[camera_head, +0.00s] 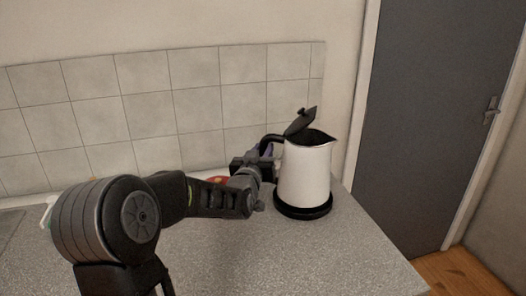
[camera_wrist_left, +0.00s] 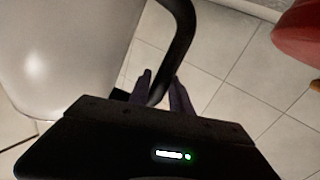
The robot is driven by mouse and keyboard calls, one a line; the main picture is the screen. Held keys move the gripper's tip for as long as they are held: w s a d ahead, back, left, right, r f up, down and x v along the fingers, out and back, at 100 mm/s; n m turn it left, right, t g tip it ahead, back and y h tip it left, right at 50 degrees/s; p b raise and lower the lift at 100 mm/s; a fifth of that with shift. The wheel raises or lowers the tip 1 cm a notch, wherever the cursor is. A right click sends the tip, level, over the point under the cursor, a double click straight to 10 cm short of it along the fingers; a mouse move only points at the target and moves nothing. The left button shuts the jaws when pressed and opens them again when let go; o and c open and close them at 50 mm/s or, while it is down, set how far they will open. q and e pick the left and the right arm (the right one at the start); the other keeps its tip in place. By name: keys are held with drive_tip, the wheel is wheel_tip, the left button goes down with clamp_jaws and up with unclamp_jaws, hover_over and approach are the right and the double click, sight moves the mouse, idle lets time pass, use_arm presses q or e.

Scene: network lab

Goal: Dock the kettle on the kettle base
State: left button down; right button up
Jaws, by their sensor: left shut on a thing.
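The white kettle (camera_head: 306,172) stands upright at the right part of the counter, its black lid (camera_head: 302,122) tipped open. The black kettle base (camera_head: 303,209) shows as a wider disc directly under it; I cannot tell if the kettle is fully seated. My left gripper (camera_head: 266,155) is at the kettle's left side, shut on its black handle. In the left wrist view, the fingers (camera_wrist_left: 160,88) straddle the handle (camera_wrist_left: 182,45), with the white kettle body (camera_wrist_left: 65,55) on the left. My right gripper is not in view.
A red object (camera_head: 218,180) lies on the counter behind my left forearm; it also shows in the left wrist view (camera_wrist_left: 300,35). A tiled wall (camera_head: 140,100) runs behind the speckled counter (camera_head: 330,255). The counter's right edge is near the kettle, with a grey door (camera_head: 430,120) beyond.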

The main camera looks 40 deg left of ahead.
use_arm(q)
drive_tip(key=shift+f+b, duration=0.15)
drive_tip(key=shift+b, duration=0.25)
drive_tip(key=c, duration=1.5)
unclamp_jaws()
drive_tip(key=shift+o, duration=0.2)
drive_tip(key=shift+f, duration=0.35)
drive_tip(key=b+v, duration=0.3)
drive_tip(key=v, duration=0.8)
drive_tip(key=shift+r, duration=0.2)
